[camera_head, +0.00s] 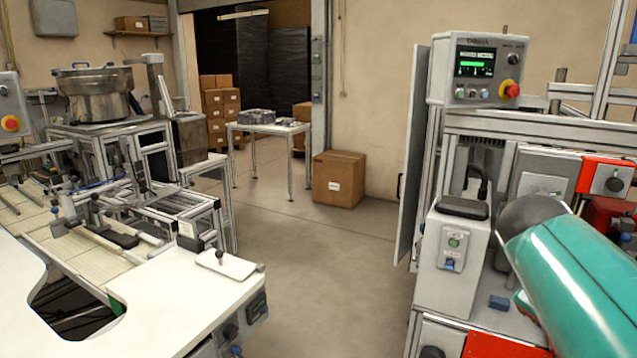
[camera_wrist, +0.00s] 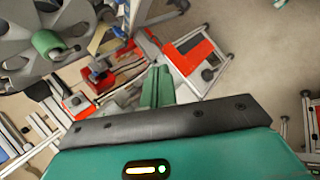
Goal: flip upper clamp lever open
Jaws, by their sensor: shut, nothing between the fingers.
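My gripper (camera_wrist: 157,86) shows in the wrist view as two green fingers pressed together, with nothing between them. Past the fingertips lies a machine with red-framed panels (camera_wrist: 190,55) and red brackets. I cannot tell which part is the upper clamp lever in either view. My arm covers part of that machine, and my gripper is outside that view.
In the wrist view a large grey reel (camera_wrist: 18,50) with a green hub (camera_wrist: 47,43) is at the upper left. In the head view a control box (camera_head: 480,72) tops the machine. A white worktop (camera_head: 170,300) is at the left, with open floor between.

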